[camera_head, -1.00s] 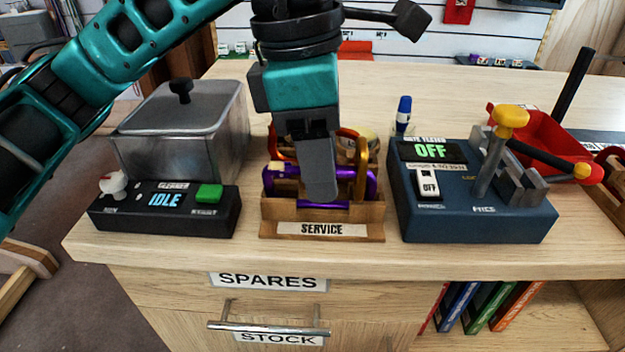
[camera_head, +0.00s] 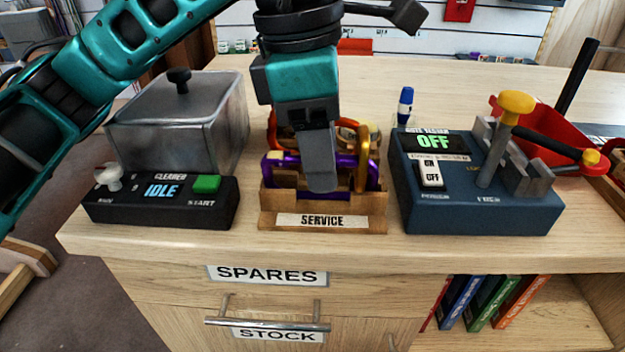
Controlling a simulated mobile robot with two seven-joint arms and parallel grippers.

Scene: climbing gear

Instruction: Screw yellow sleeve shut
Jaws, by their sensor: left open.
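The wooden tray labelled SERVICE (camera_head: 268,222) stands at the bench's front edge and holds several carabiners. A purple carabiner (camera_head: 348,184) lies lengthwise near the front. A gold carabiner (camera_head: 363,160) stands up at the right, and orange-red ones sit behind. A small pale yellow part (camera_head: 279,156) shows at the left by the purple one; I cannot tell whether it is the yellow sleeve or how far it is screwed. My left gripper (camera_head: 319,182) is open and points down into the tray, hiding its middle. I cannot tell whether it touches a carabiner. My right gripper is out of view.
A cleaner (camera_head: 225,212) with a metal lidded tank reads IDLE at the left. A blue gate tester (camera_head: 475,216) with a yellow-knobbed lever reads OFF at the right.

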